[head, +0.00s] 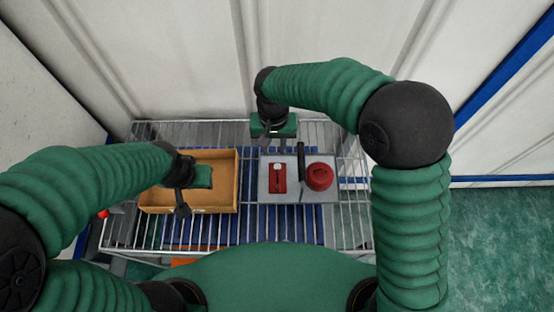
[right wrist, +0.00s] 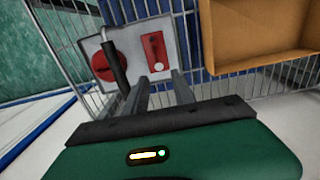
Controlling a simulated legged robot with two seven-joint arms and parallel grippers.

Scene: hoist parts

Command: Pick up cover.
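A grey plate (head: 290,196) on the wire rack carries two red parts. One is a flat red rectangular part with a white knob (head: 277,184); the other is a round red part (head: 320,178). I cannot tell which is the cover. Both show in the right wrist view, the rectangular one (right wrist: 154,47) nearer the fingers and the round one (right wrist: 107,67) to its left. My right gripper (right wrist: 160,77) is open and empty, its fingers apart at the plate's near edge in that view. My left gripper (head: 183,207) hangs over the cardboard box; its finger opening is unclear.
An open orange-brown box (head: 228,163) sits on the rack left of the plate. Pale walls (head: 190,60) stand close behind.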

